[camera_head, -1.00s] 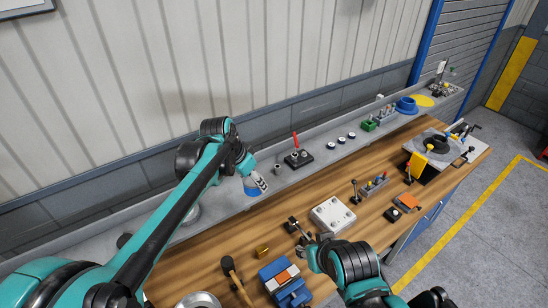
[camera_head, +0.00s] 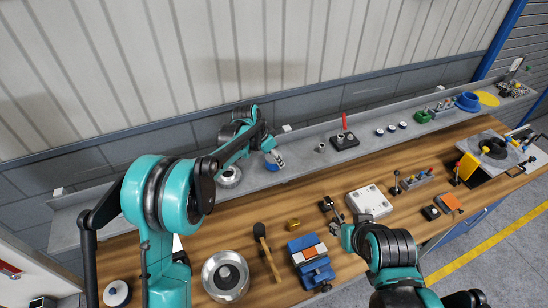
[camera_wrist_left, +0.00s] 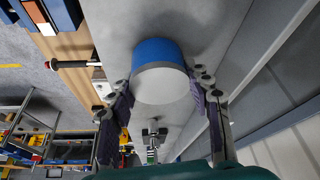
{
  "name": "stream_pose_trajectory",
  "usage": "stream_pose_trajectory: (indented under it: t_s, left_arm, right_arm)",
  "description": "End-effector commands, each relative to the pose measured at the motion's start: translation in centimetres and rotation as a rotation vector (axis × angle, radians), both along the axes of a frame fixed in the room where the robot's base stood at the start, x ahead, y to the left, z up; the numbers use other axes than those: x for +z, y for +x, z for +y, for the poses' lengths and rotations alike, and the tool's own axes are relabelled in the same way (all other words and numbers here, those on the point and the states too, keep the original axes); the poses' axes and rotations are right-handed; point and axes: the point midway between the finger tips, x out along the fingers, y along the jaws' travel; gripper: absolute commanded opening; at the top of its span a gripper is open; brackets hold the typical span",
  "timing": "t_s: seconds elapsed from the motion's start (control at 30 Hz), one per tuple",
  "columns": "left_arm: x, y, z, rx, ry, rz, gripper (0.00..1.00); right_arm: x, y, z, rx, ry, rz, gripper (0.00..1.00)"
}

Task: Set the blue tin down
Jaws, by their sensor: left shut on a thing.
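The blue tin (camera_head: 270,166) is at the grey ledge along the back of the bench. In the left wrist view the tin (camera_wrist_left: 158,52) shows its blue side and a pale round end. My left gripper (camera_head: 276,157) is shut on it, with a dark finger on each side in the left wrist view (camera_wrist_left: 160,88). The grey ledge (camera_head: 305,166) lies under the tin; I cannot tell whether they touch. My right gripper (camera_head: 333,213) is over the wooden bench, left of the white box (camera_head: 369,201); its jaws are too small to read.
A round metal part (camera_head: 229,176) stands on the ledge left of the tin. A small metal cylinder (camera_head: 321,147) and a black stand with a red handle (camera_head: 345,140) are to its right. A mallet (camera_head: 267,252) and a blue vise (camera_head: 311,260) occupy the bench front.

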Motion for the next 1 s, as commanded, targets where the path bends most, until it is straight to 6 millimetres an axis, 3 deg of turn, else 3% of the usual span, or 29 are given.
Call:
stream_pose_trajectory:
  t_s: [0.43,0.47,0.5,0.53,0.83,1.0]
  left_arm:
    - [-1.0,0.0,0.0,0.000,0.000,0.000,0.18]
    - [-0.8,0.0,0.0,0.000,0.000,0.000,0.57]
    - [-0.8,0.0,0.0,0.000,0.000,0.000,0.68]
    - [-0.8,0.0,0.0,0.000,0.000,0.000,0.70]
    - [-0.6,0.0,0.0,0.000,0.000,0.000,0.70]
    - [0.8,-0.3,0.4,0.001,0.000,0.000,0.70]
  right_arm:
    - [-0.4,0.0,0.0,0.000,0.000,0.000,0.40]
    - [-0.3,0.0,0.0,0.000,0.000,0.000,0.40]
    - [-0.3,0.0,0.0,0.000,0.000,0.000,0.40]
    - [-0.3,0.0,0.0,0.000,0.000,0.000,0.40]
    - [-0.1,0.0,0.0,0.000,0.000,0.000,0.40]
    - [0.0,0.0,0.0,0.000,0.000,0.000,0.40]
